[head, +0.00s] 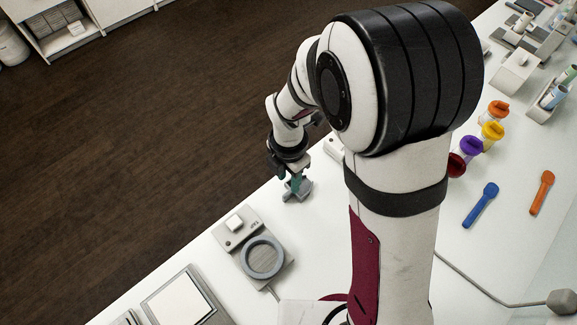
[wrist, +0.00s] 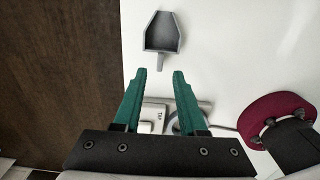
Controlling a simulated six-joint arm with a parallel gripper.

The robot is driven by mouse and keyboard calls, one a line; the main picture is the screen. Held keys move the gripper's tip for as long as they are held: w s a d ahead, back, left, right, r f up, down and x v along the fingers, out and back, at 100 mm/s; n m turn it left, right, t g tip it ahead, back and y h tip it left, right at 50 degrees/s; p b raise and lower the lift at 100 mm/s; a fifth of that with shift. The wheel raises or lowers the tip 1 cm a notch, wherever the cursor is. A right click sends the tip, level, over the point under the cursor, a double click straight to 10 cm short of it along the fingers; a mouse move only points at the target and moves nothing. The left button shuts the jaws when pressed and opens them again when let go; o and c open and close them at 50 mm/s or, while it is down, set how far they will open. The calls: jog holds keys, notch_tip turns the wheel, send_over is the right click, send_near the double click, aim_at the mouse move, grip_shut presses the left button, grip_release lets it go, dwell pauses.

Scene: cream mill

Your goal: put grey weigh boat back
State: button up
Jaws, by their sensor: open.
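The grey weigh boat (wrist: 163,36) lies on the white counter in the wrist view, top centre. It is a shallow open scoop shape that looks empty, with a short handle pointing toward my gripper. My gripper (wrist: 162,74) is open, with its two green fingers spread and nothing between them. The handle's end lies just beyond the fingertips, roughly centred between them. In the head view my gripper (head: 296,180) is low near the counter's left edge, over a grey shape that looks like the weigh boat (head: 305,187), partly hidden by the fingers.
A grey device with a ring (head: 262,257) stands nearer along the counter, with a flat-topped device (head: 180,304) below it. Coloured-lid cups (head: 492,133), a blue scoop (head: 481,205) and an orange scoop (head: 541,192) are to the right. My arm hides the middle counter.

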aim_at(288, 192)
jog(key=s+d+r+m, duration=0.3)
jog(key=r+m, duration=0.3)
jog(key=m, duration=0.1)
jog(key=s+d+r+m, duration=0.3)
jog(key=s+r+m, duration=0.1)
jog(key=r+m, duration=0.25)
jog(key=s+d+r+m+y, duration=0.1)
jog(key=s+d+m, duration=0.1)
jog(key=s+m, duration=0.9)
jog(key=m, duration=0.8)
jog(key=shift+d+r+y, duration=0.2)
jog(key=shift+r+y, duration=0.15)
jog(key=shift+y, duration=0.05)
jog(key=shift+o, duration=0.3)
jog(key=shift+w, duration=0.1)
